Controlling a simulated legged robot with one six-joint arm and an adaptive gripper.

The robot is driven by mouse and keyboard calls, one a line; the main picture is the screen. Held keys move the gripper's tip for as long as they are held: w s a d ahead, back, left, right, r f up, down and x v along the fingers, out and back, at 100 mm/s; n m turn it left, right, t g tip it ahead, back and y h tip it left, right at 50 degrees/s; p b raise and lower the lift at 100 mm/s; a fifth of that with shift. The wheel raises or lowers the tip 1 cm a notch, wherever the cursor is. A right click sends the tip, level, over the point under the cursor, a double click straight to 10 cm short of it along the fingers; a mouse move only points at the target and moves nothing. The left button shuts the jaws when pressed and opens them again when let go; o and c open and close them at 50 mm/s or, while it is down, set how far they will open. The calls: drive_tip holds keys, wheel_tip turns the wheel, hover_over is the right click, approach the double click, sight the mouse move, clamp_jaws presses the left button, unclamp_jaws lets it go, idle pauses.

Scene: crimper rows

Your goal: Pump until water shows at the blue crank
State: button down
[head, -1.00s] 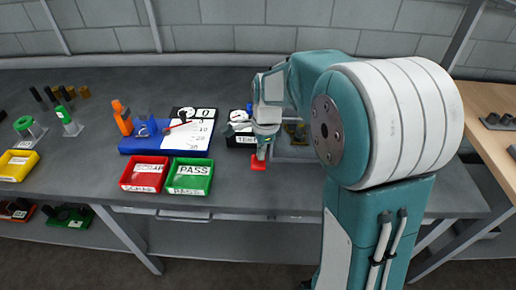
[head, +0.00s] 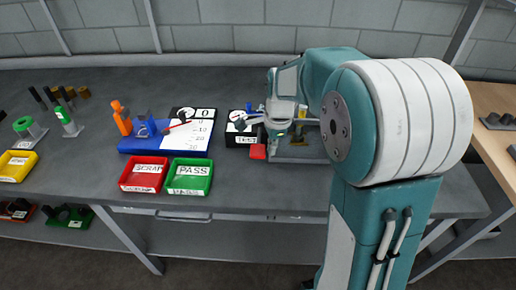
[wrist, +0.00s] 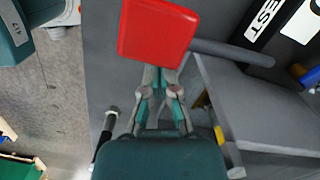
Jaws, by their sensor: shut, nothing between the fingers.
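A red block (head: 258,152), seemingly the end of the pump lever, is beside the TEST box (head: 240,140). In the wrist view the red block (wrist: 158,32) is large, just beyond my fingertips; a grey rod runs right from behind it. My gripper (head: 273,150) is shut and empty, just right of the red block in the head view. In the wrist view my gripper (wrist: 161,78) has its fingertips close to the block's lower edge; I cannot tell if they touch. A blue piece (wrist: 310,77), perhaps the crank, shows at the right edge. No water is discernible.
A grey tray (head: 300,158) lies right of my gripper, partly behind my arm. Red SCRAP (head: 144,174) and green PASS (head: 189,177) bins stand at the front edge. The front bench strip is clear.

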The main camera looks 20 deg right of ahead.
wheel_tip(320, 180, up, 12)
drive_tip(key=d, duration=0.1)
idle(0.4)
drive_tip(key=shift+f, duration=0.1)
idle(0.6)
drive_tip(key=s+a+n+t, duration=0.2)
drive_tip(key=s+n, duration=0.6)
drive_tip(key=s, duration=0.2)
drive_tip(key=s+a+n+t+h, duration=0.1)
drive_tip(key=s+n+t, duration=0.2)
drive_tip(key=s+n, duration=0.6)
drive_tip(key=shift+s+a+f+n+t, duration=0.35)
drive_tip(key=shift+s+f, duration=0.1)
drive_tip(key=shift+s, duration=0.6)
